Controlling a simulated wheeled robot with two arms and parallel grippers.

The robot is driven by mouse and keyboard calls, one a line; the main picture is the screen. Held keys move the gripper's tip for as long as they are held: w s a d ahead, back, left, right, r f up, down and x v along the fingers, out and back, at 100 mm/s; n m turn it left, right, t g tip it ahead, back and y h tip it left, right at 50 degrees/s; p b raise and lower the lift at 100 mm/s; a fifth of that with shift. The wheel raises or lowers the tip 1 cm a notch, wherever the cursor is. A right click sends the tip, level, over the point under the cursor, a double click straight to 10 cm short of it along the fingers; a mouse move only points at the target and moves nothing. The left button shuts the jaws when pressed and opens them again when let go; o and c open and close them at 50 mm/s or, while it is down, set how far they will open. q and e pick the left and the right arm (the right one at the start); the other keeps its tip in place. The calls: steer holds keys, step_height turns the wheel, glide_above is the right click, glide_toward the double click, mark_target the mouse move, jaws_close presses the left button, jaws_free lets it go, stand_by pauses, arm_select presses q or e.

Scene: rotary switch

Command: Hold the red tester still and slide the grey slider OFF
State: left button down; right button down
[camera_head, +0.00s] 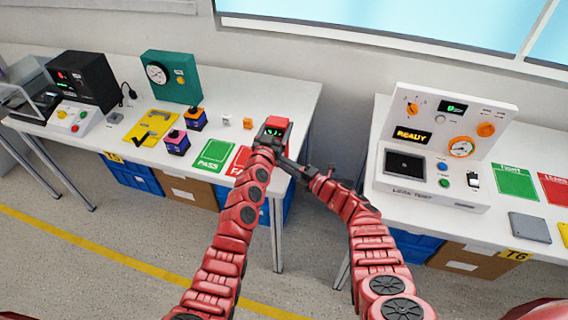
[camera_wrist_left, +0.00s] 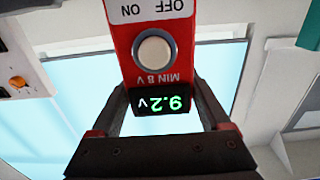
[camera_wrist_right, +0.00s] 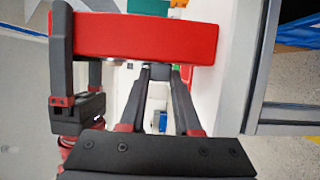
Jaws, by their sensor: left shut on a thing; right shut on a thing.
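The red tester (camera_head: 277,122) is held up off the table near its front right corner. My left gripper (camera_head: 268,141) is shut on it. The left wrist view shows the tester (camera_wrist_left: 122,45) upside down between the fingers (camera_wrist_left: 165,100), with a round button, OFF and ON labels and a lit display reading 9.2 V. My right gripper (camera_head: 288,163) reaches in from the right; in the right wrist view its fingertips (camera_wrist_right: 160,72) close together at the tester's face (camera_wrist_right: 130,38). They are shut on the grey slider, which is mostly hidden by them. Its exact position cannot be told.
A green PASS mat (camera_head: 213,155) and a red FAIL mat (camera_head: 238,161) lie on the left table. The leak test station (camera_head: 430,195) is on the right table, across a gap.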

stand_by(0.6)
steer(key=shift+w+a, duration=0.45)
steer(key=shift+a, duration=0.95)
steer(key=c, duration=0.6)
jaws_free()
steer(key=shift+d, duration=0.1)
